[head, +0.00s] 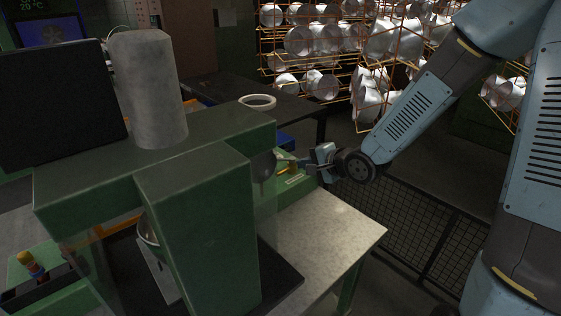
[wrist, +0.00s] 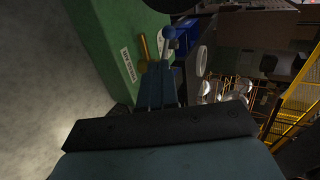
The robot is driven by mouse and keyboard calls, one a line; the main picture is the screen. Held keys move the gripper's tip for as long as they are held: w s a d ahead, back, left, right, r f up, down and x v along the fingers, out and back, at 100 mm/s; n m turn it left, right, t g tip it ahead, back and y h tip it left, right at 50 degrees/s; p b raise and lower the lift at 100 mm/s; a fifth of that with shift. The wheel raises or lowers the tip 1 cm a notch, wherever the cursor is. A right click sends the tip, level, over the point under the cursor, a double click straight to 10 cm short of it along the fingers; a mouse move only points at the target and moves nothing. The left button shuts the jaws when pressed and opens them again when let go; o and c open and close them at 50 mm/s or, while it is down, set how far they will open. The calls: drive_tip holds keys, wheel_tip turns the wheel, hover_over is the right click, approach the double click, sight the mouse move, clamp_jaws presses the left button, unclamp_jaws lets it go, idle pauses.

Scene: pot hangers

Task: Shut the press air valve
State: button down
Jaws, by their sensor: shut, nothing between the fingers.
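The press air valve shows as a small brass-yellow fitting (wrist: 144,47) on the green press side, beside a white label (wrist: 129,66) in the wrist view. A short lever with a blue knob (wrist: 169,33) stands just beyond my fingertips. In the head view the valve (head: 283,167) is a small yellowish part at the right of the press. My gripper (head: 305,163) comes from the right with its fingers at the valve. It is shut and empty, and also shows in the wrist view (wrist: 158,70). I cannot tell whether the fingers touch the lever.
The green press (head: 195,190) fills the left and middle of the head view. A pale worktop (head: 330,232) lies below my gripper. A mesh fence (head: 415,225) stands to the right. Racks of hanging metal pots (head: 315,40) are behind. A white ring (head: 257,101) sits behind the press.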

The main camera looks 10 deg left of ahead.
drive_tip(key=x, duration=0.9)
drive_tip(key=shift+w+a+r, duration=0.1)
drive_tip(key=shift+w+a, duration=0.85)
drive_tip(key=shift+w+a, duration=0.35)
drive_tip(key=shift+a, duration=0.05)
drive_tip(key=shift+w+a, duration=0.55)
drive_tip(key=shift+w, duration=0.25)
idle(0.5)
drive_tip(key=v, duration=1.3)
drive_tip(key=shift+s+d, duration=0.2)
drive_tip(key=shift+s, duration=0.05)
idle(0.3)
